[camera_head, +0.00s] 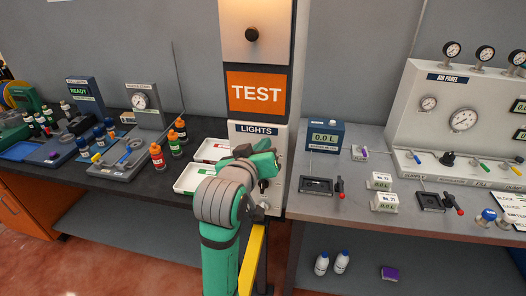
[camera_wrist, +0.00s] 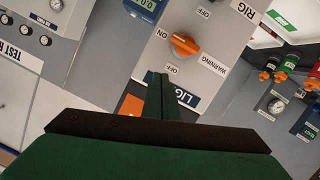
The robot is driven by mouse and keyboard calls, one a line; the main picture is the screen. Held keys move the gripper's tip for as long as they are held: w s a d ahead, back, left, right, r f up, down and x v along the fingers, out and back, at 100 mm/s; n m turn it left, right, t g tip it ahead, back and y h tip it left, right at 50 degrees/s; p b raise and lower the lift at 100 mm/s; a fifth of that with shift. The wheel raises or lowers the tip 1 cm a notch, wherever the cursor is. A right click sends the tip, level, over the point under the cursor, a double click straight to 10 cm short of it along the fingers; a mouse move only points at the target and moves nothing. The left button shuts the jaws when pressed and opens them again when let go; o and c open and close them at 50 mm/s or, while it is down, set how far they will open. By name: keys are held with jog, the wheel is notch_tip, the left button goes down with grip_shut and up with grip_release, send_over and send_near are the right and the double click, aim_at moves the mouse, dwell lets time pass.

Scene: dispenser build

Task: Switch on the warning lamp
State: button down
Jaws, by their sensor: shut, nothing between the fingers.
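The LIGHTS panel (camera_head: 275,137) is a pale box below the orange TEST sign on the column. In the wrist view an orange rotary knob (camera_wrist: 185,45) sits on this panel (camera_wrist: 215,35) beside a WARNING label (camera_wrist: 216,66). ON and OFF labels stand around it. The knob's long axis appears to run toward ON, but which end is its pointer I cannot tell. My gripper (camera_wrist: 160,77) is shut and empty, its tips just below the knob in the picture and seemingly apart from it. In the head view my arm covers the knob and most of the gripper. No warning lamp is identifiable.
The left bench holds colored bottles (camera_head: 157,157) and trays (camera_head: 212,150). The right bench holds a blue meter (camera_head: 325,137), small levers and the air panel (camera_head: 465,115). A yellow post (camera_head: 253,262) stands close beside my arm.

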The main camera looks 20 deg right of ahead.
jog(key=v, duration=0.8)
jog(key=shift+s, duration=0.45)
jog(key=shift+w+d, duration=0.1)
jog(key=shift+w, duration=0.05)
